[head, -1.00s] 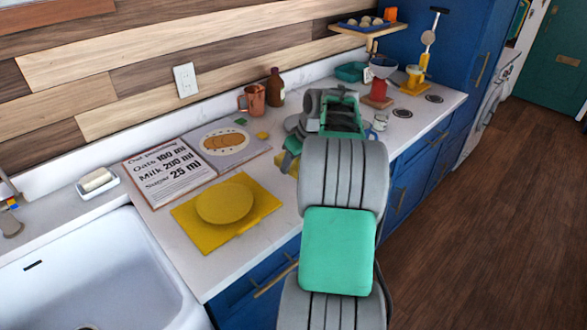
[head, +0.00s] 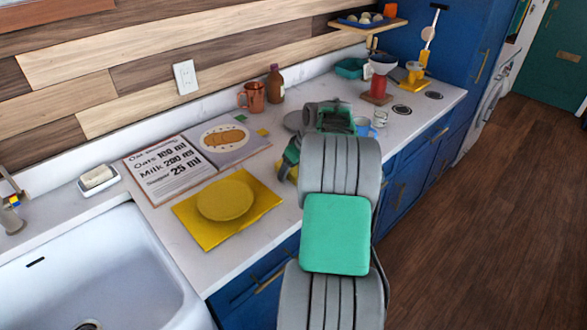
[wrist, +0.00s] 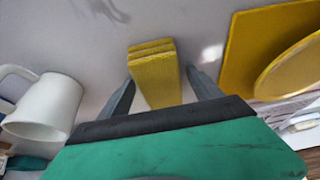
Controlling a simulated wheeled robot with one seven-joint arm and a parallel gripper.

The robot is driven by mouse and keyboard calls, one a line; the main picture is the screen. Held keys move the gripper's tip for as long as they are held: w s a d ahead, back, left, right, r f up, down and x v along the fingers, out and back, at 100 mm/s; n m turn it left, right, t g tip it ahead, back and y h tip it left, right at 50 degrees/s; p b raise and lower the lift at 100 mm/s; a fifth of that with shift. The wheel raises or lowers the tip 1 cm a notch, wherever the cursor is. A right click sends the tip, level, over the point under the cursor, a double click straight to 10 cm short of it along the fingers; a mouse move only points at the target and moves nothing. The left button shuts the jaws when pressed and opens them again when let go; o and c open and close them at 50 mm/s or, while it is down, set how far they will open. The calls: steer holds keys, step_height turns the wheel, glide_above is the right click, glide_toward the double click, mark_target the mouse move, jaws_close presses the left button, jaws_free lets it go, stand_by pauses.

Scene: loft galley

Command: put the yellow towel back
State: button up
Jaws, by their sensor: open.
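The yellow towel (wrist: 154,72), a folded strip with layered edges, lies on the pale counter in the wrist view. My gripper (wrist: 160,78) is open, with one finger on each side of the towel and a gap visible at both sides. Whether the fingers touch the counter cannot be told. In the head view my arm covers most of the gripper, and only a small yellow patch of the towel (head: 292,173) shows beside it.
A yellow plate (head: 224,201) sits on a yellow mat (head: 209,236), near the open recipe book (head: 168,172). A white mug (wrist: 50,108) stands left in the wrist view. A copper mug (head: 252,97), brown bottle (head: 275,84) and sink (head: 100,265) are nearby.

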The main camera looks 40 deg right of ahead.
steer(key=shift+r, duration=0.35)
steer(key=v, duration=1.2)
steer(key=a, duration=2.2)
steer(key=s+a+f, duration=0.2)
steer(key=s+a, duration=0.4)
steer(key=a, duration=0.1)
steer(key=s+a+f+g, duration=0.1)
steer(key=s+a+f, duration=0.2)
steer(key=s+a, duration=0.3)
steer(key=shift+s+a+f, duration=0.2)
steer(key=shift+a+f, duration=0.05)
steer(key=shift+a, duration=0.4)
steer(key=shift+d, duration=0.1)
